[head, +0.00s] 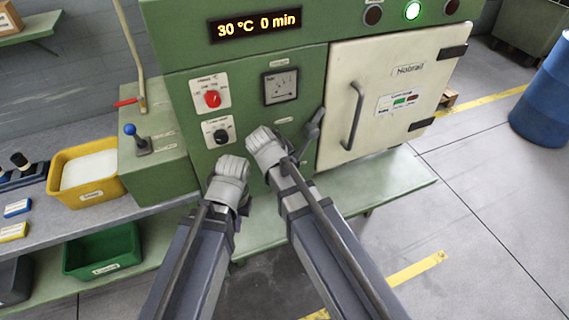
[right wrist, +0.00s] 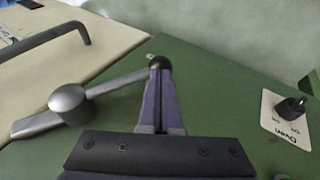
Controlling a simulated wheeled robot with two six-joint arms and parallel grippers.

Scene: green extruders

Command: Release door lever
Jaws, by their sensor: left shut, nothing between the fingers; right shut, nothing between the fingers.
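The door lever (head: 314,125) is a grey metal handle on the green front panel, just left of the cream door (head: 385,95), which looks closed. In the right wrist view the lever (right wrist: 68,103) has a round hub and an arm running up right to a dark ball knob (right wrist: 158,62). My right gripper (head: 262,137) is shut and empty, left of the lever. In the right wrist view its fingertips (right wrist: 160,72) overlap the knob end; I cannot tell whether they touch. My left gripper (head: 232,165) is shut and empty, in front of the panel, lower left of the right one.
A red knob (head: 213,99), a black knob (head: 221,136) and a gauge (head: 281,87) sit on the panel. The door has a grey bar handle (head: 353,115). A blue-knobbed stick (head: 138,137) and yellow bin (head: 88,170) stand left. Floor at right is clear before a blue barrel (head: 545,95).

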